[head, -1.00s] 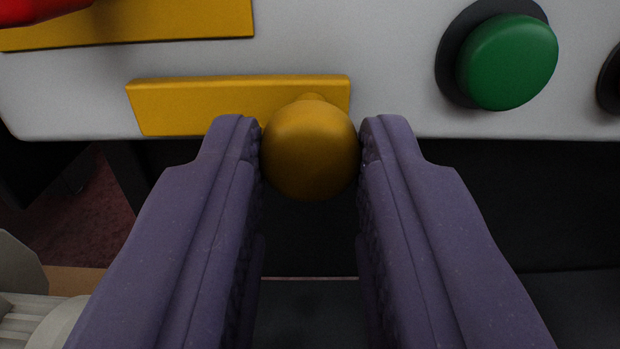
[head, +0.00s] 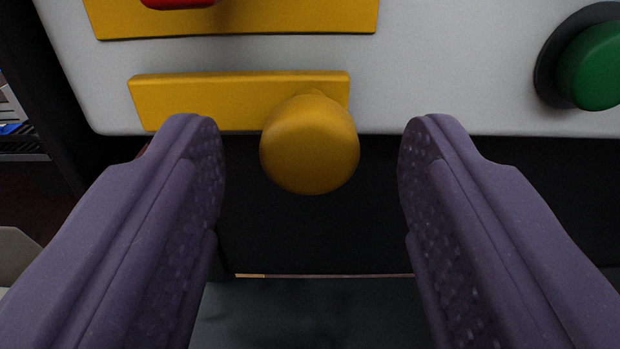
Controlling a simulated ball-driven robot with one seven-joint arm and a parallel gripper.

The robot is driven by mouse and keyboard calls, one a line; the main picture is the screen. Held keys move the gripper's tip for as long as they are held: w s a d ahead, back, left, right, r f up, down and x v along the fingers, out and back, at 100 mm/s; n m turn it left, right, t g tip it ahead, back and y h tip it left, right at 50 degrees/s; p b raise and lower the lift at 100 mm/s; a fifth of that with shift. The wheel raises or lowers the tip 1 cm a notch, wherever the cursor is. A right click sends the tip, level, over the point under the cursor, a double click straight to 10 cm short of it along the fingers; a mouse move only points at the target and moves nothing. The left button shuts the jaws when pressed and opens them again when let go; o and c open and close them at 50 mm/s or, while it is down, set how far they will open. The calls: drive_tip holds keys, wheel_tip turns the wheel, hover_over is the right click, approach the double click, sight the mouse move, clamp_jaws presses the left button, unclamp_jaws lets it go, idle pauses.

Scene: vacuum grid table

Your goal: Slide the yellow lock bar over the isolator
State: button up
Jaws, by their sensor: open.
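The yellow lock bar (head: 200,98) lies flat along the lower edge of the light grey panel, with a round yellow knob (head: 309,145) sticking out at its right end. Above it is a yellow plate (head: 240,20) with a red part (head: 180,3) at the top edge, likely the isolator, mostly cut off by the frame. My gripper (head: 312,150) is open, with its purple fingers on both sides of the knob and a clear gap on each side. It touches neither side of the knob.
The grey panel (head: 450,75) carries a green button (head: 592,66) with a black collar at the right. Below the panel is a dark front face and a dark surface. A shelf-like thing shows at the far left.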

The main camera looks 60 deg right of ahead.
drive_tip(key=p+v, duration=0.1)
drive_tip(key=v, duration=0.6)
drive_tip(key=shift+s+a+p, duration=0.2)
drive_tip(key=shift+a+p, duration=0.1)
drive_tip(key=w+a+r+n+t+y, duration=0.2)
drive_tip(key=w+a+r+y, duration=0.15)
drive_tip(key=r, duration=0.55)
drive_tip(key=w+a+r+n+t+y, duration=0.1)
drive_tip(key=w+a+r+t+y, duration=0.15)
drive_tip(key=a+r+y, duration=0.4)
drive_tip(key=w+a+r+n+t+y, duration=0.1)
drive_tip(key=w+a+r+n+t, duration=0.1)
drive_tip(key=r, duration=0.8)
drive_tip(key=s+a+r+n+y, duration=0.2)
drive_tip(key=s+a+r, duration=0.1)
drive_tip(key=r, duration=0.4)
drive_tip(key=s+a+r+n+y, duration=0.2)
drive_tip(key=s+r, duration=0.1)
drive_tip(key=r, duration=0.3)
drive_tip(key=s+r+n, duration=0.1)
drive_tip(key=s+r, duration=0.4)
drive_tip(key=s, duration=0.3)
drive_tip(key=s+r+n+g, duration=0.1)
drive_tip(key=s+r, duration=0.4)
drive_tip(key=s, duration=0.2)
drive_tip(key=shift+s+a+r+b, duration=0.35)
drive_tip(key=shift+s+a, duration=0.05)
drive_tip(key=shift+a, duration=0.1)
